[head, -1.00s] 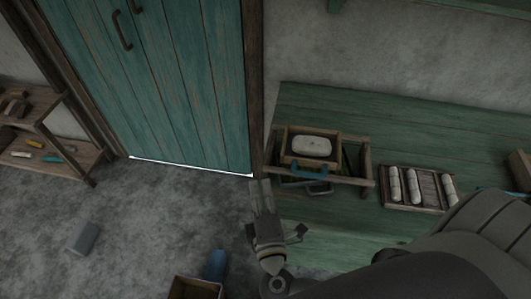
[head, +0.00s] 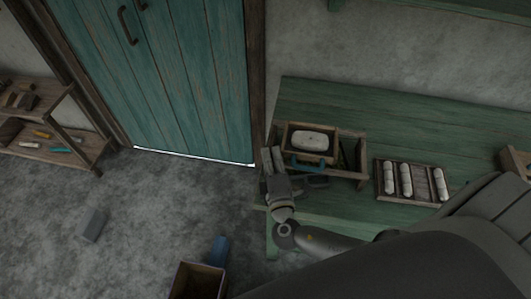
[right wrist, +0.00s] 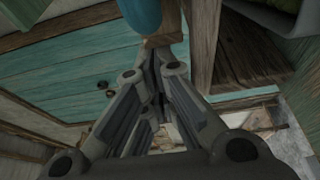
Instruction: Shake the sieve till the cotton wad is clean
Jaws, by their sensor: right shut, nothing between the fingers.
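The sieve (head: 289,152) is a wooden box frame with a blue handle (head: 307,166) on its near side, resting in a wooden stand (head: 346,173) on the green table. The white cotton wad (head: 312,138) lies in it; specks on it are too small to judge. My right gripper (head: 272,155) is shut and empty, just left of the sieve and close to the handle. In the right wrist view the shut fingers (right wrist: 158,62) point at a wooden end, with a rounded blue part (right wrist: 141,14) above them. My left gripper is not in view.
A tray (head: 424,201) with three white rolls lies right of the stand on the green table (head: 300,96). An open box (head: 186,281), a blue object (head: 217,251) and a grey block (head: 92,225) are on the floor. A shelf (head: 75,160) stands at left.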

